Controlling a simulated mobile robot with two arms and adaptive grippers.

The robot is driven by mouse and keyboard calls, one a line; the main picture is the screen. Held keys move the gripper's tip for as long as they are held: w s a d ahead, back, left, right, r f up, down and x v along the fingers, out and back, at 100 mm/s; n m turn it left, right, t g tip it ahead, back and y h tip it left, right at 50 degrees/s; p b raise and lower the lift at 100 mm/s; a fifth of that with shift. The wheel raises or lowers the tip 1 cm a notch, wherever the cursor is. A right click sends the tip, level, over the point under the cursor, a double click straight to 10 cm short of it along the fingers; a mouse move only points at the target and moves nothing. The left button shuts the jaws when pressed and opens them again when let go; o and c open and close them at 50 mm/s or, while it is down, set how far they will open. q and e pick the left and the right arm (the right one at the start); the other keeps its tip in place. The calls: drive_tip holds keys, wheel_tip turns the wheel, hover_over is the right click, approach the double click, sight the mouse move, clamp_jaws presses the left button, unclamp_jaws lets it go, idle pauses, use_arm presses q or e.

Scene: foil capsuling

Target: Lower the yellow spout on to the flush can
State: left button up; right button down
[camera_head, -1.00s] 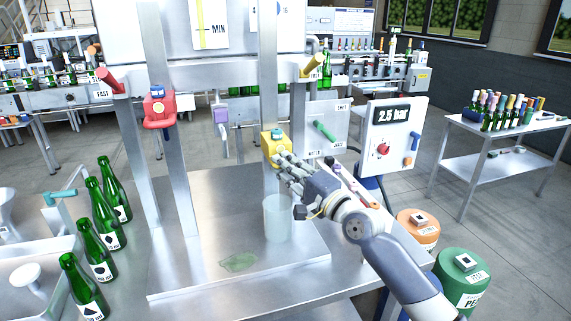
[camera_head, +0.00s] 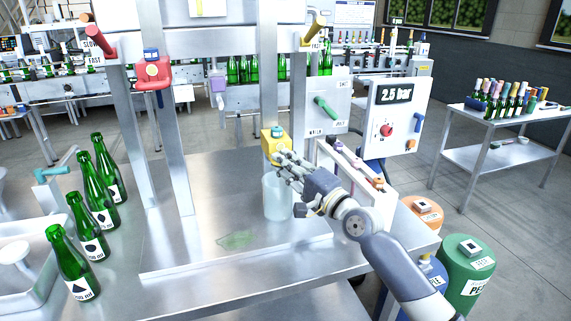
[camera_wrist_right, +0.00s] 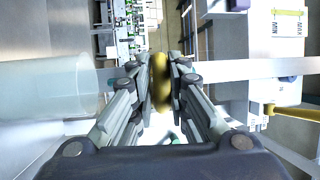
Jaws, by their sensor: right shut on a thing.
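The yellow spout (camera_head: 267,147) sits on the right steel upright, with a teal piece on its top. My right gripper (camera_head: 281,158) is shut on it from the right. In the wrist view the yellow spout (camera_wrist_right: 160,82) shows between the fingers of the gripper (camera_wrist_right: 161,85). The flush can (camera_head: 278,198), a translucent cylinder, stands upright on the steel plate just below the spout. A small gap seems to separate its rim from the spout. The can (camera_wrist_right: 45,95) also shows at left in the wrist view. My left gripper is out of view.
A red spout (camera_head: 153,74) sits higher on the left upright. Several green bottles (camera_head: 98,195) stand at the left table edge. A greenish patch (camera_head: 236,240) lies on the plate (camera_head: 190,255) before the can. A panel reading 2.5 bar (camera_head: 394,115) stands at right.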

drive_tip(key=c, duration=1.6)
unclamp_jaws()
drive_tip(key=shift+f, duration=0.35)
drive_tip(key=shift+r, duration=0.1)
drive_tip(key=v, duration=1.2)
